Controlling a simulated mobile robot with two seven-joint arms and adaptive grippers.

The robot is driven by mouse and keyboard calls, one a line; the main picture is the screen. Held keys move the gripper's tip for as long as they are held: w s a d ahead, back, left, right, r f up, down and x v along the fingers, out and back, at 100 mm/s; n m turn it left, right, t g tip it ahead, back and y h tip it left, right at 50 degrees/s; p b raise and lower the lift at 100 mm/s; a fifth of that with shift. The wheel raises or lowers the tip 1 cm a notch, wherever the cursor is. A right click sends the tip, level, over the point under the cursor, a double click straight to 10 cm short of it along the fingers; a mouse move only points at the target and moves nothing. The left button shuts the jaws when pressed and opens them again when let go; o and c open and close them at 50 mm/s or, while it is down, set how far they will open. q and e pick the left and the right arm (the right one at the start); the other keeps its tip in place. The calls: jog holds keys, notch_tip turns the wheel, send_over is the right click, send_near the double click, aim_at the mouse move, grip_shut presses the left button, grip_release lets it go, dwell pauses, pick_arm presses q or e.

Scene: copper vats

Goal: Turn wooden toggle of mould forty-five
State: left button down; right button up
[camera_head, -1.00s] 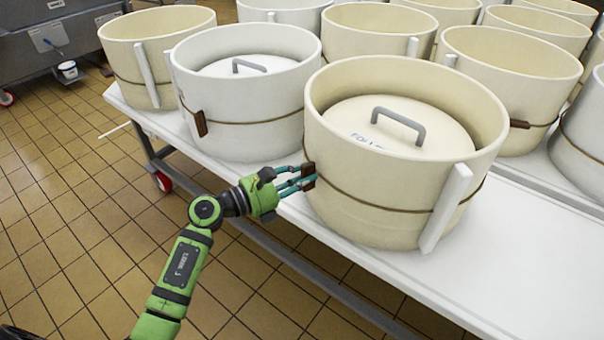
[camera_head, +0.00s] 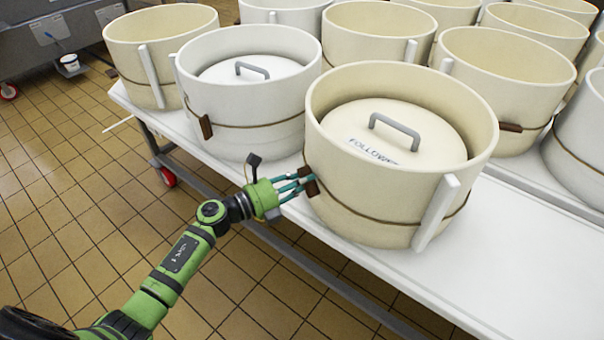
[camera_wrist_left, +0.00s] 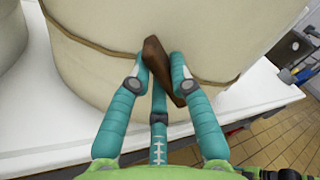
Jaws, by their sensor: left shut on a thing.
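A cream round mould (camera_head: 370,205) stands at the front of the white table. A lid marked "FOLLOW..." with a grey handle sits inside it. A brown cord (camera_head: 375,214) runs round its wall, with a dark brown wooden toggle (camera_head: 311,187) on its left side. My left gripper (camera_head: 306,184) reaches in from the left and is shut on the toggle. In the left wrist view its teal fingers hold the toggle (camera_wrist_left: 157,62), which is tilted against the mould wall (camera_wrist_left: 110,75). No number on the mould is readable. My right gripper is not in view.
A white mould (camera_head: 240,140) with a lid and its own toggle stands close by on the left. Several more moulds fill the table (camera_head: 500,270) behind. The front right of the table is bare. Tiled floor (camera_head: 90,230) lies left of the table.

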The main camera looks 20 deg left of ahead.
pick_arm(q)
jog(key=n+p, duration=0.1)
jog(key=n, duration=0.2)
jog(key=shift+n+p, duration=0.4)
jog(key=shift+f+n, duration=0.1)
jog(key=shift+n, duration=0.3)
jog(key=shift+f+n+p, duration=0.15)
jog(key=shift+n+p, duration=0.35)
jog(key=shift+n, duration=0.45)
jog(key=shift+f+n+p, duration=0.1)
jog(key=shift+n+p, duration=0.35)
jog(key=shift+n, duration=0.5)
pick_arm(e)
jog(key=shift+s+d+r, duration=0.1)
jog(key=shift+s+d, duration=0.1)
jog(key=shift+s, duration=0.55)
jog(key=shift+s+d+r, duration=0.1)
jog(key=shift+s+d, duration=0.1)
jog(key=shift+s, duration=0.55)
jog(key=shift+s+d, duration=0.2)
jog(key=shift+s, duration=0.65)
pick_arm(q)
jog(key=c, duration=1.1)
grip_release()
jog(key=v, duration=1.2)
jog(key=shift+s, duration=0.1)
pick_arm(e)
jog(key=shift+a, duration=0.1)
